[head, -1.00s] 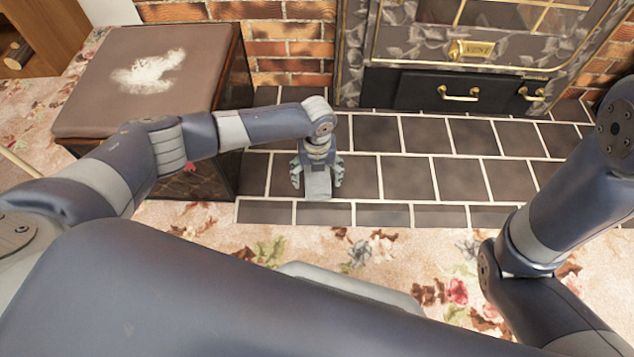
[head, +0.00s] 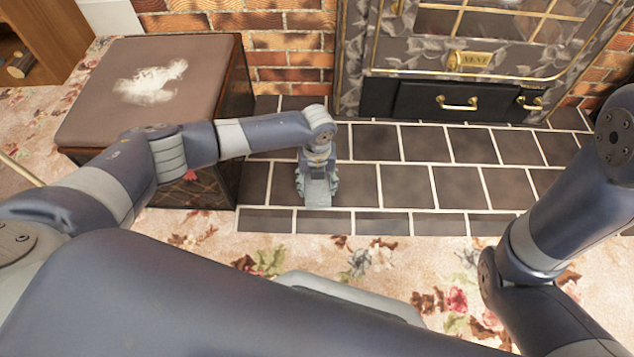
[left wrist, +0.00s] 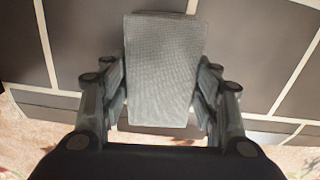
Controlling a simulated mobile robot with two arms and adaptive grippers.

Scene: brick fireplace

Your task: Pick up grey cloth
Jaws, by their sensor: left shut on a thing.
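The grey cloth (left wrist: 163,65) is a small flat rectangle with a woven texture. In the left wrist view it lies between the two fingers of my left gripper (left wrist: 163,100), which is shut on it. In the head view the cloth (head: 318,194) shows as a light grey patch at the front of the dark tiled hearth, under my left gripper (head: 317,186). I cannot tell whether the cloth touches the tiles. My right arm comes in at the right of the head view, but its gripper is out of view.
A brown-topped box (head: 205,75) with a white patch stands at the left of the hearth (head: 430,185). A stove (head: 460,75) with brass handles stands behind. Floral carpet (head: 380,260) lies in front. The hearth right of the gripper is clear.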

